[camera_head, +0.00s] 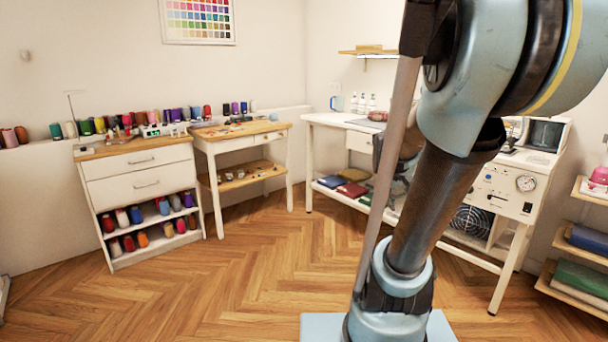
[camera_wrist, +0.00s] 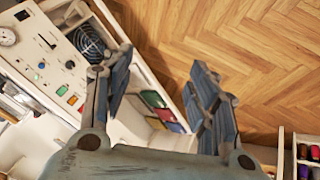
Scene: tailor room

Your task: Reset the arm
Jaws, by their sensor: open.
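My gripper (camera_wrist: 160,100) shows in the wrist view with its two fingers spread apart and nothing between them. It points down past the white machine table toward the wooden floor (camera_wrist: 230,45). In the head view my arm rises across the right half of the picture, and my gripper is not visible there.
A white machine (camera_head: 508,190) with a gauge and fan stands right, behind my arm. A white table (camera_head: 325,121) with folded fabrics on its lower shelf is at the back. A drawer cabinet (camera_head: 140,172) and small table (camera_head: 240,133) stand left. Shelves (camera_head: 570,290) stand far right. The left-middle floor (camera_head: 220,285) is clear.

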